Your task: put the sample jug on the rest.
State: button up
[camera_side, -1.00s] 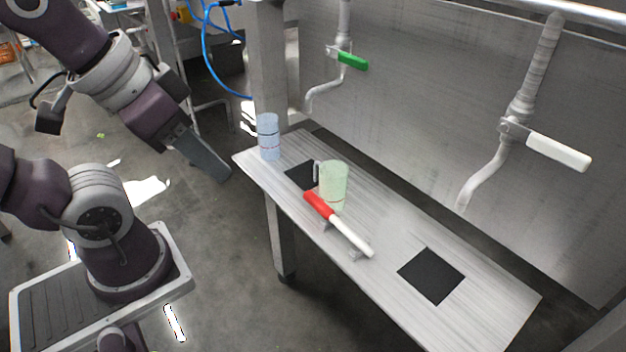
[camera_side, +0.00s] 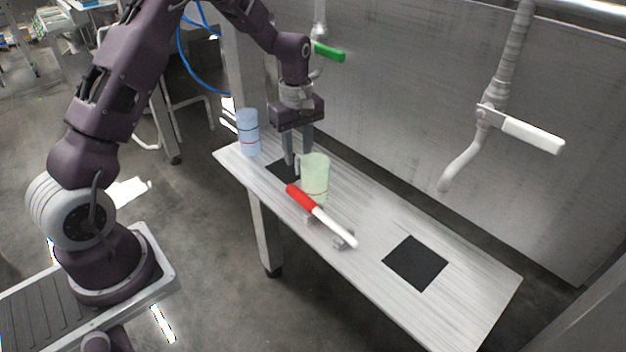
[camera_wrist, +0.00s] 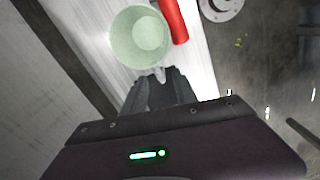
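The pale green translucent jug (camera_side: 316,178) stands upright on the metal bench, its handle facing left. In the wrist view the jug (camera_wrist: 139,38) is seen from above, with its handle toward my fingers. My gripper (camera_side: 298,164) points down at the jug's handle side, its two fingers apart with a gap between them. In the wrist view my gripper (camera_wrist: 159,80) has its fingertips close to either side of the handle; I cannot tell whether they touch it.
A red and white bar (camera_side: 320,216) lies on small brackets close in front of the jug. A blue cylindrical container (camera_side: 248,133) stands at the bench's left end. Taps with a green handle (camera_side: 329,51) and a white handle (camera_side: 533,135) hang above. The bench's right part is mostly clear.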

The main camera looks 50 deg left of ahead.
jog(key=f, duration=0.5)
jog(key=shift+s, duration=0.2)
grip_shut()
dwell(1.1)
